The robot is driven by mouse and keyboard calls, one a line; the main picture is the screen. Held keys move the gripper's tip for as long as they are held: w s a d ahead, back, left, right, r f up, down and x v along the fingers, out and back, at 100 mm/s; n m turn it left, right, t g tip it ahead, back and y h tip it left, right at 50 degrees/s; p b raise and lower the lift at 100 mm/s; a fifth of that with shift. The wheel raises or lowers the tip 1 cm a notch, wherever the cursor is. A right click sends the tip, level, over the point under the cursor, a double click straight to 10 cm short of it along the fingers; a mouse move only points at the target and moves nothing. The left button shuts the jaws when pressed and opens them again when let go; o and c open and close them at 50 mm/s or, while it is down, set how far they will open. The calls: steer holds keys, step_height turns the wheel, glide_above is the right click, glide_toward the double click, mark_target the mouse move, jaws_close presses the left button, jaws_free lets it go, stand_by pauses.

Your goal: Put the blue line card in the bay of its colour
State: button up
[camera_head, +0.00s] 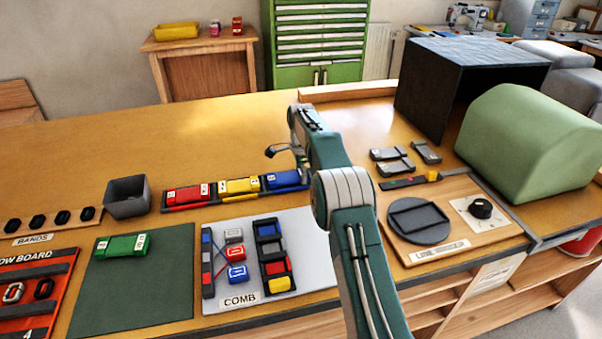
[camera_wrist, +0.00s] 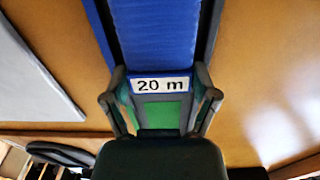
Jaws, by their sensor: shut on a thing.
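The blue line card (camera_head: 287,179) is at the right end of the rack, in line with the blue bay. Whether it rests on the bay floor or sits slightly above it, I cannot tell. In the wrist view the blue card (camera_wrist: 155,35) runs away from me, its white "20 m" label between my fingers. My gripper (camera_wrist: 161,84) is shut on it; a green patch shows below the label. In the head view my arm partly hides the fingers and the card's right end.
A red card (camera_head: 187,193) and a yellow card (camera_head: 240,186) lie in the rack to the left. A green card (camera_head: 122,245) lies on a dark green mat (camera_head: 135,290). A grey open box (camera_head: 127,198) and a white comb board (camera_head: 300,235) stand near the rack.

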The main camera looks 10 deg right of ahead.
steer(key=o, duration=0.6)
steer(key=shift+o, duration=0.2)
step_height(320, 180, up, 7)
steer(key=shift+w+r, duration=0.1)
steer(key=shift+r, duration=0.1)
steer(key=s+a+r+n+t, duration=0.3)
steer(key=s+r+n, duration=0.6)
steer(key=s+r, duration=0.9)
steer(key=s+f+n+t, duration=0.1)
steer(key=s+f+n, duration=0.1)
steer(key=s, duration=0.7)
steer(key=s+a+f+n, duration=0.1)
steer(key=s+f+n, duration=0.2)
steer(key=s, duration=0.7)
steer(key=s+f+n+t, duration=0.1)
steer(key=s+n, duration=0.3)
steer(key=s, duration=0.5)
steer(key=shift+s+a+f+t, duration=0.15)
steer(key=shift+a+f+t, duration=0.15)
steer(key=shift+f, duration=0.55)
